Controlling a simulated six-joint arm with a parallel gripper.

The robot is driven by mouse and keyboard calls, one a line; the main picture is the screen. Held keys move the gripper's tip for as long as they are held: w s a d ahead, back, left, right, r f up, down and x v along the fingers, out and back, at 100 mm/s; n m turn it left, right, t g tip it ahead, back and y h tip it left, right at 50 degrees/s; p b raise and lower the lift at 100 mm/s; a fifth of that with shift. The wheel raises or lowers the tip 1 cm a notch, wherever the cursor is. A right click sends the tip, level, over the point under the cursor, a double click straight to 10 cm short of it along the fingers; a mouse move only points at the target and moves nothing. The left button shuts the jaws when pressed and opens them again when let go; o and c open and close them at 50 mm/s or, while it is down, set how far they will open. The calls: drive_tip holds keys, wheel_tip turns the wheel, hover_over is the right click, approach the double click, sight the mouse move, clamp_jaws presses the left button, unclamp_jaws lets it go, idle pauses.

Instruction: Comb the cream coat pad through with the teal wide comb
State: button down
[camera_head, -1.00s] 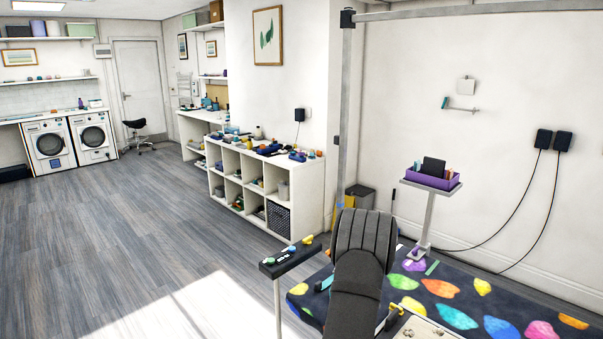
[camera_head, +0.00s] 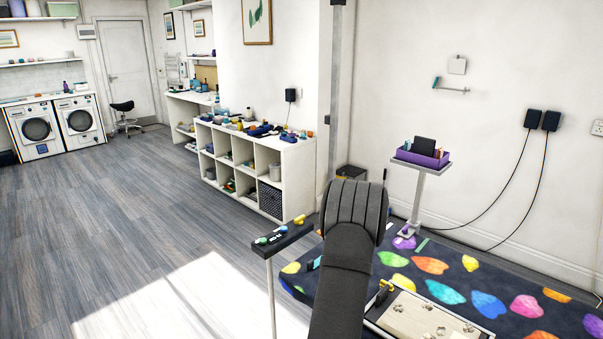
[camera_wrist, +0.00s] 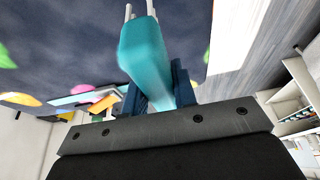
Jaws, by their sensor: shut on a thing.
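The cream coat pad (camera_head: 430,320) lies in a framed board on the grooming table, cut off by the bottom edge of the head view. Several paw-shaped marks show on it. In the wrist view my gripper (camera_wrist: 160,88) is shut on a teal handle (camera_wrist: 145,55), which I take for the wide comb. Pale prongs stick out past its far end at the top edge. The handle sits between the two dark blue fingers, apart from any surface as far as I can see. In the head view my dark arm hides the gripper and comb.
The dark table mat (camera_head: 395,265) has bright coloured spots. A yellow-topped item (camera_head: 383,291) stands at the pad's left corner. A purple tray (camera_head: 422,158) sits on a post behind. A narrow black shelf (camera_head: 283,240) with small items stands to the left, with open floor beyond.

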drive_tip(key=shift+r, duration=0.1)
drive_tip(key=shift+s+a+r+m, duration=0.25)
drive_tip(key=shift+s+r+m, duration=0.15)
drive_tip(key=shift+m, duration=0.5)
drive_tip(key=s+a+f+m+t+h, duration=0.1)
drive_tip(key=s+f+m, duration=0.15)
drive_tip(key=s, duration=0.55)
drive_tip(key=s+a+f+m+h, duration=0.1)
drive_tip(key=s+a+f+m, duration=0.15)
drive_tip(key=s, duration=0.45)
drive_tip(key=s+d+r+n+y, duration=0.1)
drive_tip(key=s+d+r+n, duration=0.15)
drive_tip(key=d, duration=0.45)
drive_tip(key=s+d+r+n+g, duration=0.1)
drive_tip(key=d+r+n, duration=0.1)
drive_tip(key=d+r, duration=0.3)
drive_tip(key=s+d+r+n+y, duration=0.1)
drive_tip(key=s+d+r+n, duration=0.15)
drive_tip(key=d, duration=0.55)
drive_tip(key=shift+w+f, duration=0.2)
drive_tip(key=shift+f, duration=2.5)
drive_tip(key=shift+f, duration=1)
